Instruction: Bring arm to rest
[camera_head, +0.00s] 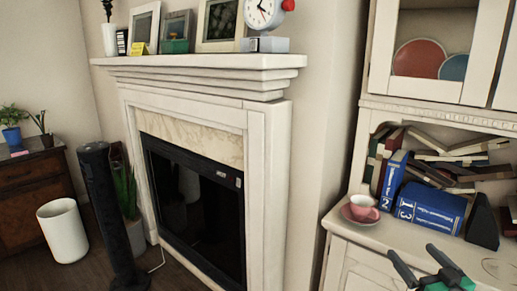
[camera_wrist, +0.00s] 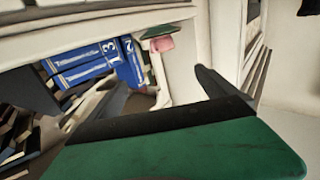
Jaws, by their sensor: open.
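My gripper (camera_head: 412,254) shows at the bottom right of the head view, with green and dark fingers. Its two fingers are spread apart with nothing between them. It is in front of the white cabinet's counter (camera_head: 375,236), near the pink cup (camera_head: 362,205) and the blue books (camera_head: 430,207), and touches neither. In the wrist view a large green and dark finger part fills the lower middle, and the scene is tilted. Most of my arm is out of view.
The cup sits on a saucer beside the upright and lying books. More books (camera_head: 455,160) lean loosely behind. A white fireplace (camera_head: 265,190) stands left, with a clock (camera_head: 264,14) and frames on its mantel. A dark tower (camera_head: 105,215) and white bin (camera_head: 63,230) stand on the floor.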

